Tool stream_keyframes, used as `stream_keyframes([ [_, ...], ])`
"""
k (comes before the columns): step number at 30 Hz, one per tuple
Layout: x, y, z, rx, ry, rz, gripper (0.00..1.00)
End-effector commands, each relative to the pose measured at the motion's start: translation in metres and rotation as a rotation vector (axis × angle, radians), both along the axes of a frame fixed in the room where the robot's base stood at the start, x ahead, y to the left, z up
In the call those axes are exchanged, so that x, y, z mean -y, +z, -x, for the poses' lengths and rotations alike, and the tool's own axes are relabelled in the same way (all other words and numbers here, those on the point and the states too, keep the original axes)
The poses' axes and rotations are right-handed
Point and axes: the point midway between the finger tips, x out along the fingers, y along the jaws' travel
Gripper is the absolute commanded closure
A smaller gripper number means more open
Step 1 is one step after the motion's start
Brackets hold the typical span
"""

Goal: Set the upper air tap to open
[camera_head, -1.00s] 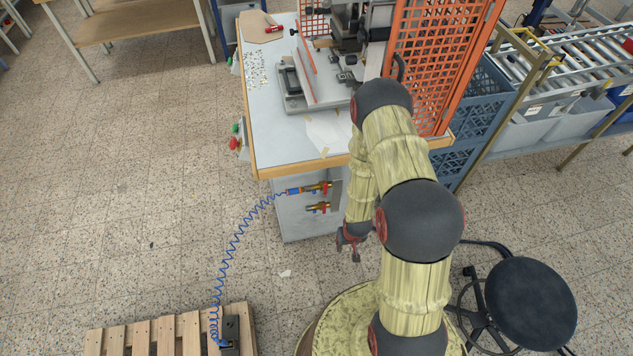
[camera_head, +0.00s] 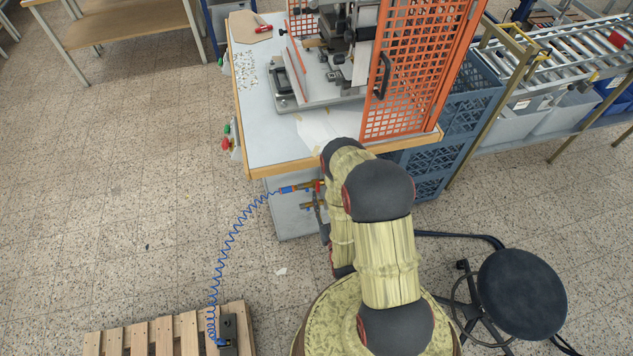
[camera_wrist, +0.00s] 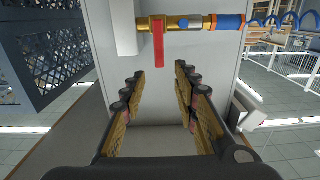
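The upper air tap (camera_head: 311,186) is on the cabinet front below the table, partly hidden by my arm. A blue coiled hose (camera_head: 233,228) joins its left end. In the wrist view, which appears upside down, one brass tap (camera_wrist: 178,23) runs across the top, with a blue fitting (camera_wrist: 229,22) at its right. Its red lever (camera_wrist: 158,50) stands across the pipe and points down in the picture. My gripper (camera_wrist: 160,72) is open and empty. Its fingertips lie on either side of the lever's free end; contact cannot be seen. The lower tap (camera_head: 306,205) is mostly hidden in the head view.
The table edge (camera_head: 283,168) overhangs the taps. A white block (camera_wrist: 125,28) stands beside the tap in the wrist view. Blue crates (camera_head: 440,150) stand right of the cabinet. A black stool (camera_head: 521,293) and a wooden pallet (camera_head: 165,333) stand on the floor.

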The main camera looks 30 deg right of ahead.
Motion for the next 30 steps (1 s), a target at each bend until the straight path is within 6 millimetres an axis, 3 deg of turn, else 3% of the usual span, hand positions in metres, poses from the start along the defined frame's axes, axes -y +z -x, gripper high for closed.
stream_keyframes([
  [15, 0.018, 0.002, -0.063, 0.008, -0.001, 0.003, 0.70],
  [21, 0.021, 0.002, -0.074, 0.006, -0.001, 0.003, 0.70],
  [30, 0.022, 0.002, -0.074, 0.006, -0.001, 0.002, 0.73],
])
